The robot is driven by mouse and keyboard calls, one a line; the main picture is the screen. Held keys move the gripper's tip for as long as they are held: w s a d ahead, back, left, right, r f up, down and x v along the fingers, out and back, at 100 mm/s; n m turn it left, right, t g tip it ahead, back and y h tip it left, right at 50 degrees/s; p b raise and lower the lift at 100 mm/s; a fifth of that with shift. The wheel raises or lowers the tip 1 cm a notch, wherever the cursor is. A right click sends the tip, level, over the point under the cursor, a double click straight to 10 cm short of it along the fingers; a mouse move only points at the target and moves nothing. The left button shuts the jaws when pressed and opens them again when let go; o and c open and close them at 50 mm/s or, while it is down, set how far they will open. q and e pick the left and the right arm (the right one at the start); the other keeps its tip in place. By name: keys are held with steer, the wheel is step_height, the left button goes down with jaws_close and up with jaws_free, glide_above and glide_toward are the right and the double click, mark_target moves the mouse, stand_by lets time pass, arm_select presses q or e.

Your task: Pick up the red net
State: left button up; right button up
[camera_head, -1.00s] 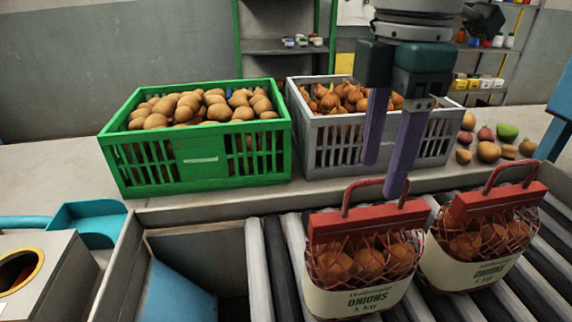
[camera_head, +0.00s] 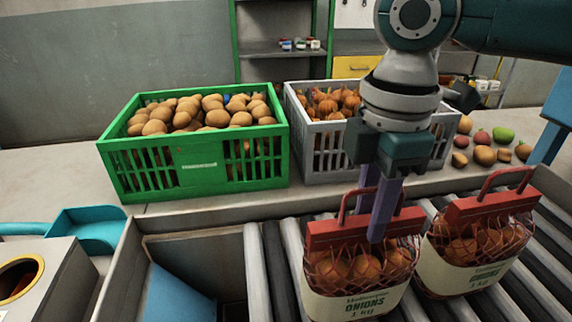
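Two red net bags of onions with red tops, looped handles and cream labels reading "ONIONS" stand side by side on the rollers. The left red net (camera_head: 330,267) is under my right gripper (camera_head: 372,222); the right red net (camera_head: 462,250) is apart from it. My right gripper points down with two purple fingers at the left bag's handle and red top. The nearer finger overlaps the front of the red top. The farther finger is partly hidden behind the handle. The fingers look apart, with the handle area between them. My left gripper is not in view.
A green crate (camera_head: 195,175) of potatoes and a grey crate (camera_head: 318,165) of onions stand on the counter behind. Loose produce (camera_head: 484,155) lies at the right. The roller conveyor (camera_head: 273,275) is bare left of the bags. A blue tray (camera_head: 90,226) is at the left.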

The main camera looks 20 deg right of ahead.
jaws_close()
steer(key=shift+r, duration=0.1)
stand_by(0.8)
